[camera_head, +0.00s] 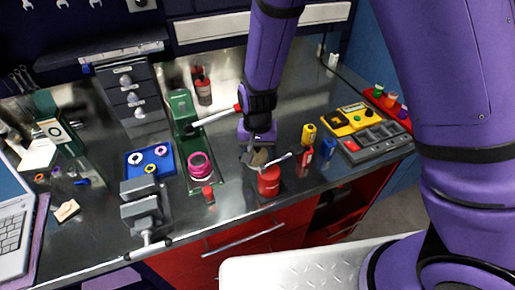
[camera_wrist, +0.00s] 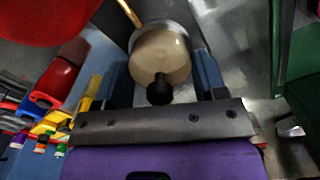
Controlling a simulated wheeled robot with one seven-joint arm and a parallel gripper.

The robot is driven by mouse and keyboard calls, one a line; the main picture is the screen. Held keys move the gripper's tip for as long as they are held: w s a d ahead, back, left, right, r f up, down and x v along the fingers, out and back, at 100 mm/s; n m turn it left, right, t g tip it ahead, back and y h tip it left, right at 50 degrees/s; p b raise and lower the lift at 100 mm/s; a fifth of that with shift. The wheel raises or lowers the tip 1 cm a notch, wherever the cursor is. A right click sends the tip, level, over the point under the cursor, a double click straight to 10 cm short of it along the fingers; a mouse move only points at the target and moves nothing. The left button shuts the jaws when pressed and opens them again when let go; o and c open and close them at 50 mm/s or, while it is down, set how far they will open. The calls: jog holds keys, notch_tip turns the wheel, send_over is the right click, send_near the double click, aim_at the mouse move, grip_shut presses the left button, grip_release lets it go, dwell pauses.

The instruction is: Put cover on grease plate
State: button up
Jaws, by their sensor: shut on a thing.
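My gripper (camera_head: 255,155) is low over the middle of the bench, just behind the red oil can. In the wrist view my gripper (camera_wrist: 160,75) has its two blue-grey fingers either side of a tan disc with a black knob, which I take for the cover (camera_wrist: 160,50). The fingers are shut on it. A silvery rim shows around the far side of the disc; I cannot tell whether this is the grease plate or part of the cover. In the head view the tan thing (camera_head: 258,159) shows only partly under my gripper.
The red oil can (camera_head: 268,181) with its thin spout stands close in front of my gripper. Yellow (camera_head: 308,134), red and blue bottles stand right. A green stand (camera_head: 182,112) with a magenta ring (camera_head: 201,166) is left. A grey vise (camera_head: 143,210) is at the front edge.

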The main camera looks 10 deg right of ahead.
jog(key=shift+f, duration=0.25)
jog(key=o, duration=0.6)
jog(key=shift+r, duration=5.5)
